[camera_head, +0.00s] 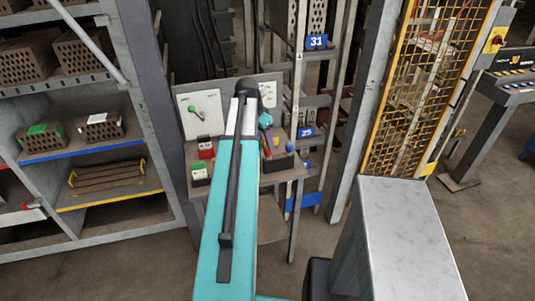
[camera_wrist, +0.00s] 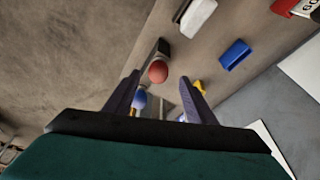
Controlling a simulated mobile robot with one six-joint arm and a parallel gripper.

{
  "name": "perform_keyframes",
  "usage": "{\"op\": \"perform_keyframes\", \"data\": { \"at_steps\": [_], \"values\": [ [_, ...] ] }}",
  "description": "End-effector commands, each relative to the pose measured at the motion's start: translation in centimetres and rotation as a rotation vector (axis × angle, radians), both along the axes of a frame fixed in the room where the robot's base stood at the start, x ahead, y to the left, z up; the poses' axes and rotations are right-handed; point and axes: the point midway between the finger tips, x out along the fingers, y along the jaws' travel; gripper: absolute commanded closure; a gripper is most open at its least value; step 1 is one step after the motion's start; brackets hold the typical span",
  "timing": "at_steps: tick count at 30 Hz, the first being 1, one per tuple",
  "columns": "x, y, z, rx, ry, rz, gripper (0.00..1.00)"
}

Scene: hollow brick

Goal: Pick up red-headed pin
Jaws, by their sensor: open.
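A round red head (camera_wrist: 158,72), which looks like the red-headed pin, shows in the wrist view between and just beyond my fingertips. A dark piece is right behind it; the pin's shaft is not clear. My gripper (camera_wrist: 157,80) is open, with one dark finger on each side of the red head. I see no contact between fingers and head. A blue rounded thing (camera_wrist: 140,101) shows lower, near the left finger. In the head view my own arm covers most of the gripper, and I cannot make out the pin clearly there.
A blue block (camera_wrist: 234,54), a white piece (camera_wrist: 197,17) and a yellow piece (camera_wrist: 200,87) lie nearby. A red box (camera_head: 206,149) and a green-topped box (camera_head: 200,173) stand left on the small bench (camera_head: 235,178). A brick shelf (camera_head: 160,140) stands left, a yellow mesh guard (camera_head: 415,90) right.

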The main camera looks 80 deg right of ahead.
Motion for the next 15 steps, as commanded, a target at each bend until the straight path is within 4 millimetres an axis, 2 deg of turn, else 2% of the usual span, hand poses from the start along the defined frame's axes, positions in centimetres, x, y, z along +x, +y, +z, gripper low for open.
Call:
{"op": "perform_keyframes", "data": {
  "at_steps": [8, 15],
  "values": [
    [-0.1, -0.1, -0.4, 0.002, 0.0, 0.001, 0.5],
    [-0.5, -0.5, -1.8, 0.003, 0.0, 0.0, 0.5]
  ]
}}
